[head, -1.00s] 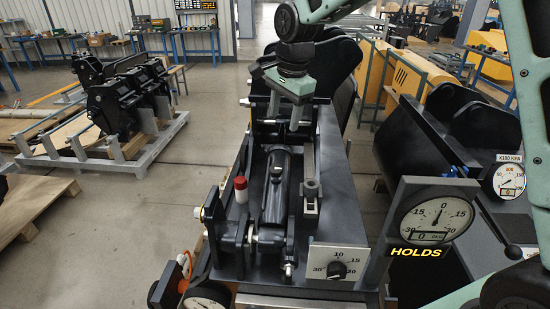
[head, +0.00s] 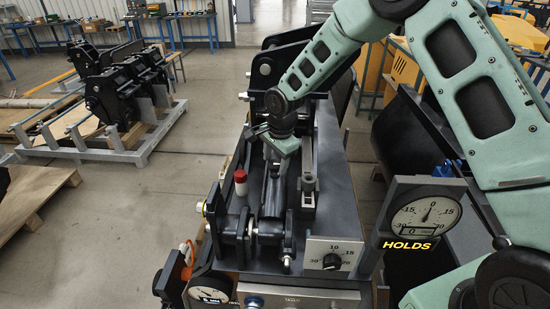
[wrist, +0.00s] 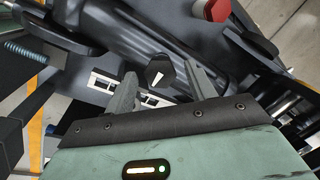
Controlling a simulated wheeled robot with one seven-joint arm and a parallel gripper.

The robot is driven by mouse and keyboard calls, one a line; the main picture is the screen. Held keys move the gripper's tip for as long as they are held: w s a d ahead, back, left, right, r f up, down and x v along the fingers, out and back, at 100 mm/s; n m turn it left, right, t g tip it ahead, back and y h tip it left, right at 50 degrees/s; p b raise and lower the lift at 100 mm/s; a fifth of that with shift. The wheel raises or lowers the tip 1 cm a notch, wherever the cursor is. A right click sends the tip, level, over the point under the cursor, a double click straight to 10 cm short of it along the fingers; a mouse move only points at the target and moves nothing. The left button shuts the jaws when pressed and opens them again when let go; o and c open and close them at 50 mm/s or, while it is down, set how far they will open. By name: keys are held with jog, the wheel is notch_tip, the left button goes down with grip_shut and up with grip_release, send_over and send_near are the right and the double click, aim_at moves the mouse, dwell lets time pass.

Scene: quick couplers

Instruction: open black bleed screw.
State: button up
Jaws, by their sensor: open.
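A black faceted knob with a white pointer mark (wrist: 158,72), which looks like the bleed screw, shows in the wrist view. It sits between the two grey fingers of my gripper (wrist: 161,84). The fingers are open, one on each side, with a visible gap to the knob; I cannot tell how far down they reach around it. In the head view my gripper (head: 276,158) hangs low over the black cylinder (head: 273,195), and the knob cannot be made out there.
A red-topped white cap (head: 240,182) stands left of the cylinder. A grey block (head: 308,188) stands to its right. In front is a dial plate (head: 347,250) with a black knob. A gauge marked HOLDS (head: 424,215) stands at the right. Black side plates flank the cylinder.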

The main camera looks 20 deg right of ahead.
jog(key=shift+f, duration=0.3)
jog(key=c, duration=1)
